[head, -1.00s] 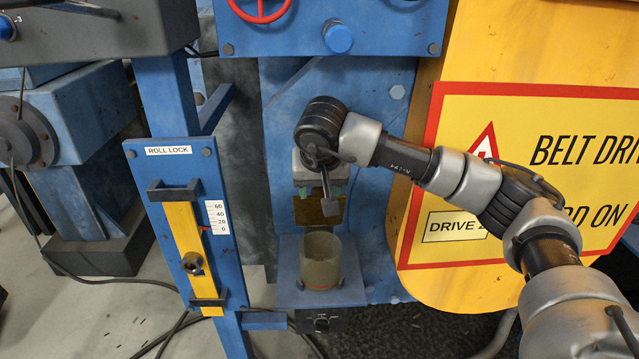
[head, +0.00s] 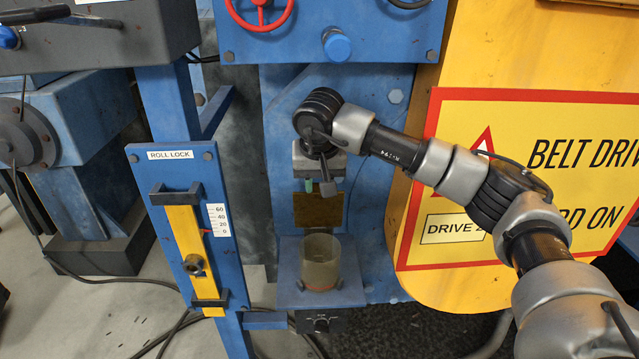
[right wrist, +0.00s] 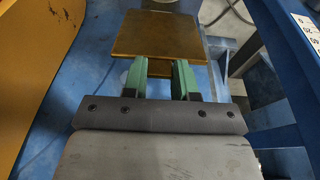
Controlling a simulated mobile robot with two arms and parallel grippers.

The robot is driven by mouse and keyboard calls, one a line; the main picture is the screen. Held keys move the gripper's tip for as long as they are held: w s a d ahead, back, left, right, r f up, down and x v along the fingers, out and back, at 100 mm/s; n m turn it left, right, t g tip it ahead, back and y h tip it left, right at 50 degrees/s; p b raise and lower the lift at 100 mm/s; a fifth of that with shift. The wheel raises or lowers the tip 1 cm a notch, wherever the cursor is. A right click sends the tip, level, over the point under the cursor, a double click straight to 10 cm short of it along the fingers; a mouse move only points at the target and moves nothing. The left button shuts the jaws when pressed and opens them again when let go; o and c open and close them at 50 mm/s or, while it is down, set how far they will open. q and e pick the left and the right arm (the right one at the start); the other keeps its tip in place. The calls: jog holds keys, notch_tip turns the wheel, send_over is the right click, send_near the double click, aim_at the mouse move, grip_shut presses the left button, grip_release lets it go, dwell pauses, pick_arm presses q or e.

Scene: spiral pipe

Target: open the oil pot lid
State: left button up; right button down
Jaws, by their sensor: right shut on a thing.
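The oil pot (head: 321,268) is a translucent, olive-brown open-topped cylinder standing upright on a blue shelf. A brownish-gold square plate, seemingly its lid (head: 318,210), stands raised above and behind the pot's rim. In the right wrist view the lid (right wrist: 160,35) shows as a flat amber square just beyond the green fingers. My right gripper (head: 319,187) points down over the pot. In the wrist view its fingers (right wrist: 160,82) are apart, with part of an amber piece between them, and it is shut on the lid. The hinge is hidden. My left gripper is not in view.
The blue shelf (head: 293,297) juts out under the pot. The roll lock panel (head: 170,175) stands left of it. A yellow guard with a warning sign (head: 540,170) fills the right. A red handwheel (head: 262,12) is above.

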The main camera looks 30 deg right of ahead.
jog(key=w, duration=0.1)
jog(key=w+d, duration=0.1)
jog(key=shift+w+d+r, duration=0.15)
jog(key=shift+w+r, duration=0.1)
jog(key=shift+w, duration=0.15)
jog(key=shift+w+d, duration=0.3)
jog(key=shift+w, duration=0.15)
jog(key=c, duration=1.2)
grip_release()
jog(key=o, duration=0.3)
jog(key=shift+w+f, duration=0.1)
jog(key=shift+f, duration=0.1)
jog(key=shift+r, duration=0.15)
